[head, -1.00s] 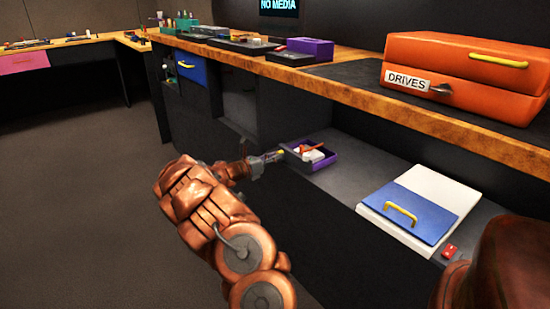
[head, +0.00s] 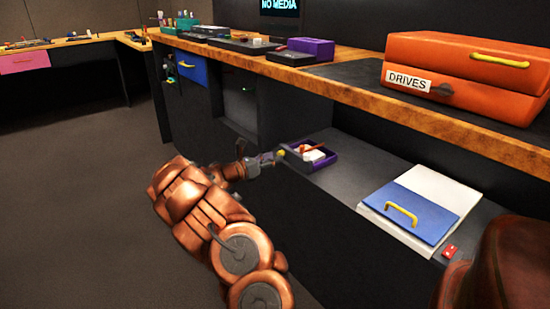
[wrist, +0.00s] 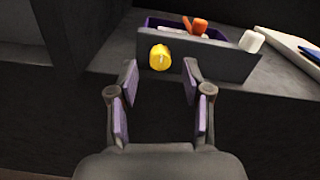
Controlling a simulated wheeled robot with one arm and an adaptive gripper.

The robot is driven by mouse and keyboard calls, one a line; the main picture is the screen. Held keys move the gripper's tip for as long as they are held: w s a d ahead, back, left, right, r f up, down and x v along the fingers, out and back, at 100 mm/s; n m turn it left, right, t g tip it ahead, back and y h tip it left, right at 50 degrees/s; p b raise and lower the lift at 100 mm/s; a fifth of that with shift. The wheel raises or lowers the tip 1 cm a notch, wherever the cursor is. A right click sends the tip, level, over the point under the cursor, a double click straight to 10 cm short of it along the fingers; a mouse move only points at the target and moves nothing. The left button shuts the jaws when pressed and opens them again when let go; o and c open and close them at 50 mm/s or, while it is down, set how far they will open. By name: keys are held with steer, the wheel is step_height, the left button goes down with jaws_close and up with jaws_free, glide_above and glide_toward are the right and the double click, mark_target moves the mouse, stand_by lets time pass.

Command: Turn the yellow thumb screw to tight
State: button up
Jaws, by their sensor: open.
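The yellow thumb screw (wrist: 160,57) sits on the dark grey front face of the small panel (wrist: 222,62), left of that panel's middle in the wrist view. In the head view the screw (head: 280,153) is a small yellow spot at the tip of my arm. My gripper (wrist: 160,75) is open with purple pads. Its fingertips are on either side of the screw's line, a little below it in the wrist view. I cannot tell whether they touch the screw.
A purple tray (head: 318,158) with orange and white items stands behind the panel on the lower shelf. A wooden counter (head: 430,122) with an orange DRIVES case (head: 465,75) overhangs the shelf.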

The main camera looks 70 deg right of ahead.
steer(key=v, duration=1)
steer(key=shift+a, duration=0.2)
steer(key=shift+w, duration=0.1)
